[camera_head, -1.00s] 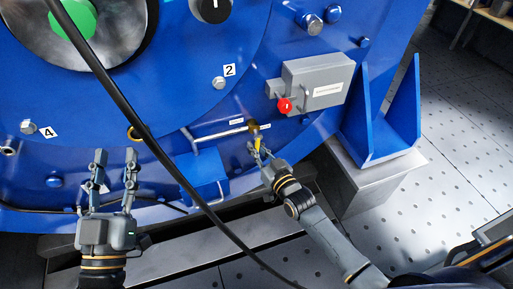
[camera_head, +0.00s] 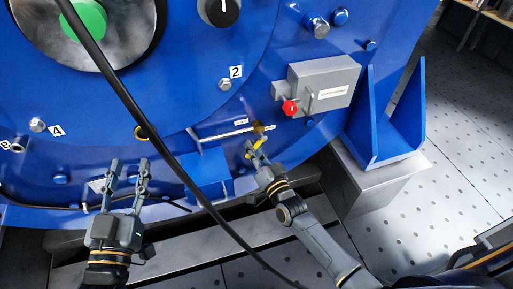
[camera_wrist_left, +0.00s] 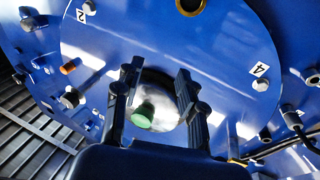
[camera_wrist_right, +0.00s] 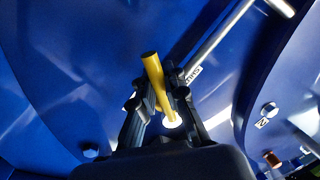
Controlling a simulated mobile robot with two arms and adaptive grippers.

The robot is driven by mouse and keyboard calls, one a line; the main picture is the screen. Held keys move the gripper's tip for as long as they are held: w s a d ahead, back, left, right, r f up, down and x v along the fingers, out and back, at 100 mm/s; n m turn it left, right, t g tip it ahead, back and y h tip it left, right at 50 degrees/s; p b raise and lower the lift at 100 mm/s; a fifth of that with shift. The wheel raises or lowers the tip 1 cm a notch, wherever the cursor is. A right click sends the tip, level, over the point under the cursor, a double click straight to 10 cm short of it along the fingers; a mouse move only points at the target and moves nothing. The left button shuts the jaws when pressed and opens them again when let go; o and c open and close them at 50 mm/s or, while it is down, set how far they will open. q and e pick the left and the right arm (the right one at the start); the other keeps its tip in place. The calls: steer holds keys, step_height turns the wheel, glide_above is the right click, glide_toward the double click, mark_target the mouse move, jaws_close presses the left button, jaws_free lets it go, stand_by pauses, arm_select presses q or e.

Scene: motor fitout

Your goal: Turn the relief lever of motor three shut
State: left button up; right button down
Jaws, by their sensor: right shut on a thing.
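The yellow relief lever (camera_wrist_right: 157,82) is below a brass valve fitting (camera_head: 258,128) at the end of a thin metal pipe on the blue motor housing. In the head view the lever (camera_head: 254,147) is slanted, and its lower part is partly covered by my right gripper. My right gripper (camera_head: 256,153) is shut on the lever; in the right wrist view its fingers (camera_wrist_right: 160,97) stand on both sides of it. My left gripper (camera_head: 128,177) is open and empty in front of the lower left housing. Its parted fingers also show in the left wrist view (camera_wrist_left: 156,85).
A grey box with a red knob (camera_head: 290,107) is right of the valve. A black cable (camera_head: 150,130) crosses diagonally between my two grippers. A blue bracket (camera_head: 205,175) juts out left of the right gripper. Number plates 2 (camera_head: 236,72) and 4 (camera_head: 57,131) mark bolts.

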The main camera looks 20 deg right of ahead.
mark_target(247, 155)
steer(key=m, duration=0.2)
steer(key=a+r+m+h, duration=0.1)
steer(key=m, duration=0.1)
steer(key=shift+s+a+t, duration=0.1)
steer(key=shift+t, duration=0.2)
steer(key=m, duration=0.3)
steer(key=r+m+h, duration=0.1)
steer(key=shift+a+r, duration=0.1)
steer(key=shift+a, duration=0.25)
arm_select(q)
steer(key=shift+s+a+f+g+y+p, duration=0.15)
steer(key=shift+f+g, duration=0.25)
steer(key=shift+f, duration=0.3)
steer(key=shift+a+f+g+y+p, duration=0.1)
steer(key=shift+f+g+y, duration=0.1)
steer(key=shift+f+g, duration=0.35)
steer(key=shift+s+a+f+g+y+p, duration=0.15)
steer(key=shift+f+g, duration=0.1)
steer(key=shift+f, duration=0.6)
arm_select(e)
steer(key=shift+a+r+m+t+h, duration=0.1)
steer(key=shift+r+m+t+h, duration=0.25)
steer(key=shift+m, duration=0.8)
steer(key=shift+r+m+t+h, duration=0.15)
steer(key=shift+r+m, duration=0.25)
steer(key=shift+m, duration=0.75)
arm_select(q)
steer(key=shift+w+f, duration=0.1)
steer(key=shift+w, duration=0.1)
